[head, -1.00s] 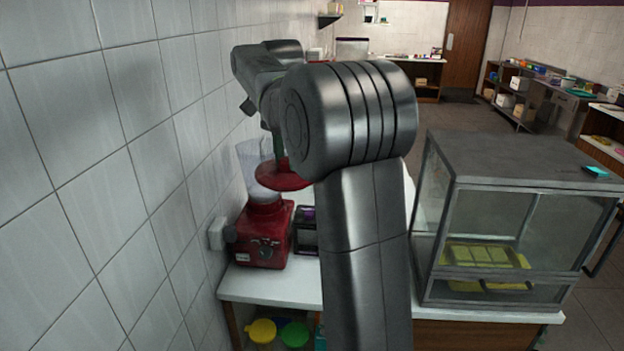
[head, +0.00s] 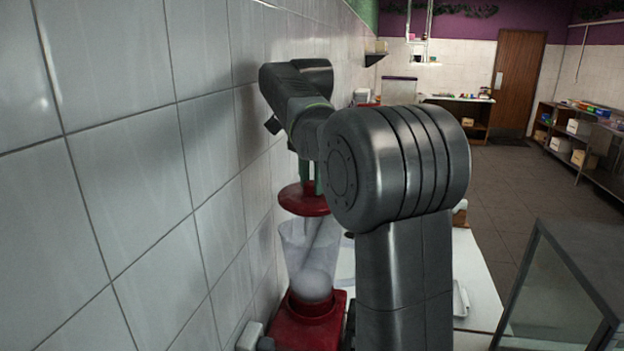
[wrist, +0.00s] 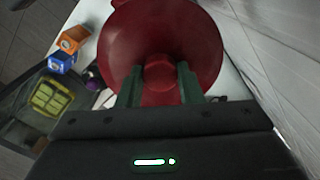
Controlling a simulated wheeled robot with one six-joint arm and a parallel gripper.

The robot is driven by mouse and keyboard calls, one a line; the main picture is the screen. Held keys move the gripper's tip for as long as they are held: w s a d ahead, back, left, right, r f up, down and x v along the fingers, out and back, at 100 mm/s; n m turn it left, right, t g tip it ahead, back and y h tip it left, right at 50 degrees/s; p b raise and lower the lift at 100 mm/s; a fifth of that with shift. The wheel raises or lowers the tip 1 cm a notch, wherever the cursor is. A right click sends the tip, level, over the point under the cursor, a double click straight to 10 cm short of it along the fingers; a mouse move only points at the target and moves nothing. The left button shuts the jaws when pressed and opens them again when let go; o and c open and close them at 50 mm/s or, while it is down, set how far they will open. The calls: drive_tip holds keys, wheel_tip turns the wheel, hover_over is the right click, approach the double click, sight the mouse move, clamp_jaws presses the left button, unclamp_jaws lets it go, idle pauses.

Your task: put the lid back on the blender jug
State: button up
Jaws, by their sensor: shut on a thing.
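The lid (head: 302,201) is a red disc with a central knob. My gripper (wrist: 160,78) is shut on the lid's knob, one green finger on each side. The lid fills the upper middle of the wrist view (wrist: 160,35). The clear blender jug (head: 297,248) stands upright on its red base (head: 308,330) beside the tiled wall. In the head view the lid appears over the jug's mouth, roughly level. The lid hides the jug in the wrist view.
The tiled wall (head: 130,180) is close on the left. A glass display case (head: 570,280) stands at the right. Orange (wrist: 73,39) and blue (wrist: 62,62) boxes lie left of the lid in the wrist view. White counter (head: 475,270) shows right of my arm.

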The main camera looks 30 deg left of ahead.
drive_tip(key=shift+f+b, duration=0.6)
drive_tip(key=shift+f, duration=2.55)
drive_tip(key=shift+r+p, duration=0.1)
drive_tip(key=shift+p, duration=0.5)
drive_tip(key=shift+f, duration=0.25)
drive_tip(key=o, duration=1.6)
drive_tip(key=shift+c, duration=0.2)
drive_tip(key=shift+r, duration=3.5)
